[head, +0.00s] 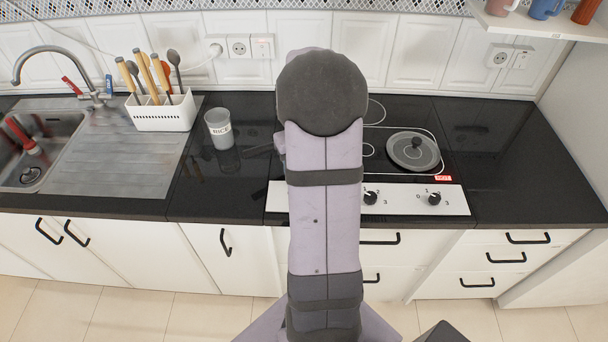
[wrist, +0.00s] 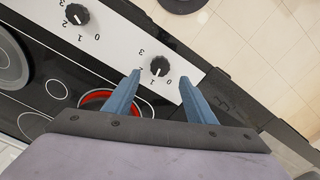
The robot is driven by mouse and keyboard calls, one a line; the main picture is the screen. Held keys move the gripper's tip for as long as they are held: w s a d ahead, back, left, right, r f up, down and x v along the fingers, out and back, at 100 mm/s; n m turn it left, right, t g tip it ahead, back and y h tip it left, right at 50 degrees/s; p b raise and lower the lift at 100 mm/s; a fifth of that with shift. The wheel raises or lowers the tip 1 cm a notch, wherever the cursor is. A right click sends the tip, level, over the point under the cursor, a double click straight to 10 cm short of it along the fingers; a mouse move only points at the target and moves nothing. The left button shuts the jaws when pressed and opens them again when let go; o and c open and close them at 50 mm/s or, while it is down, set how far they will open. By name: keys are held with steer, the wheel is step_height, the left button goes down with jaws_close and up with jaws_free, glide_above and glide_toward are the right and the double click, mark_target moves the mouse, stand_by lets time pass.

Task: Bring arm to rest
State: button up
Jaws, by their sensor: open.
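My arm rises through the middle of the head view and hides part of the stove and counter; my gripper is hidden behind it there. In the wrist view my gripper (wrist: 158,88) is open and empty. Its two blue fingers are spread above the stove's white control panel (wrist: 128,45), with a black knob (wrist: 160,66) seen between and beyond them. A second knob (wrist: 77,14) is at the upper left. A red glowing ring (wrist: 98,97) shows on the cooktop beside the left finger.
A pan lid (head: 413,150) lies on the right of the cooktop. A utensil holder (head: 163,112) stands beside the sink (head: 40,150). The counter at the far right (head: 510,150) is clear.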

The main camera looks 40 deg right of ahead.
stand_by(0.3)
steer(key=shift+w+d+m, duration=0.15)
steer(key=shift+w+m, duration=0.05)
steer(key=shift+m, duration=0.3)
steer(key=s+a+f, duration=0.1)
steer(key=s+a+f+m, duration=0.1)
steer(key=s, duration=0.1)
steer(key=s+a+f+m, duration=0.1)
steer(key=s+a, duration=0.1)
steer(key=shift+f+g+y, duration=0.3)
steer(key=shift+f+g, duration=0.1)
steer(key=s+a+r+n, duration=0.2)
steer(key=a+n, duration=0.1)
steer(key=a, duration=0.7)
steer(key=s+a+r+n, duration=0.1)
steer(key=a+n, duration=0.3)
steer(key=a, duration=0.7)
steer(key=shift+s+a+r+t, duration=0.2)
steer(key=shift+s+r+t, duration=0.2)
